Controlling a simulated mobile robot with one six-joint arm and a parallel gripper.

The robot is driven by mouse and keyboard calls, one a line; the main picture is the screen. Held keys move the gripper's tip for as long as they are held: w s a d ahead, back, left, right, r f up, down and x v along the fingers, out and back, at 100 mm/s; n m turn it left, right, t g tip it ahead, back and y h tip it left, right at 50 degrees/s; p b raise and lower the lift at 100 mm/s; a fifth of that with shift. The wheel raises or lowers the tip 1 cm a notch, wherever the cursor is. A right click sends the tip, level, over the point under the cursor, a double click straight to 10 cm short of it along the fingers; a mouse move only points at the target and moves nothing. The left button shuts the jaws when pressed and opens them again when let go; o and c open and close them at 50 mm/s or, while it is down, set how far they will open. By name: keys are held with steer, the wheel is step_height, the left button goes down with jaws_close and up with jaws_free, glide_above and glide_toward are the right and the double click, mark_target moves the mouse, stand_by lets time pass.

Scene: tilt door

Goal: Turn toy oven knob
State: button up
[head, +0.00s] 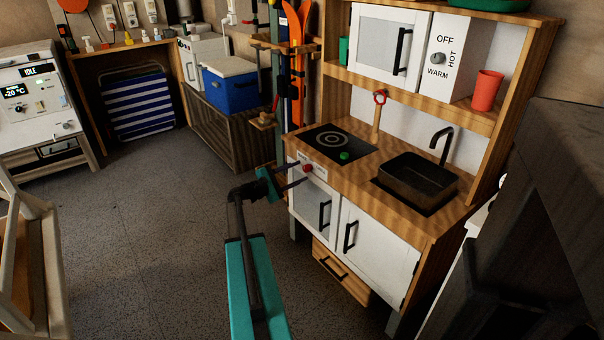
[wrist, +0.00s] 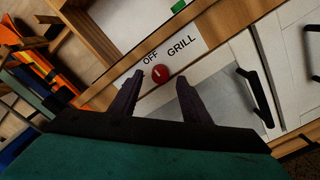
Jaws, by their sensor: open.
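The toy oven knob (head: 307,169) is a small red disc on the white front panel of the toy kitchen, below the stove top. In the wrist view the red knob (wrist: 161,73) shows a pale pointer mark, with the words OFF and GRILL printed above it. My gripper (head: 296,176) is open and reaches toward the panel from the left. In the wrist view its two dark fingers (wrist: 158,90) stand on either side of the knob, with visible gaps. Whether the fingertips reach the knob's depth is hard to tell. Nothing is held.
The wooden counter (head: 372,165) holds a black stove top (head: 330,142) and a dark sink (head: 418,182). White cabinet doors with black handles (head: 325,214) are below the panel. A blue cooler (head: 232,86) stands behind. The grey floor (head: 160,220) is clear to the left.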

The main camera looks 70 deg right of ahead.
mark_target(307, 168)
steer(key=shift+x, duration=1.4)
steer(key=c, duration=1)
steer(key=shift+c, duration=0.2)
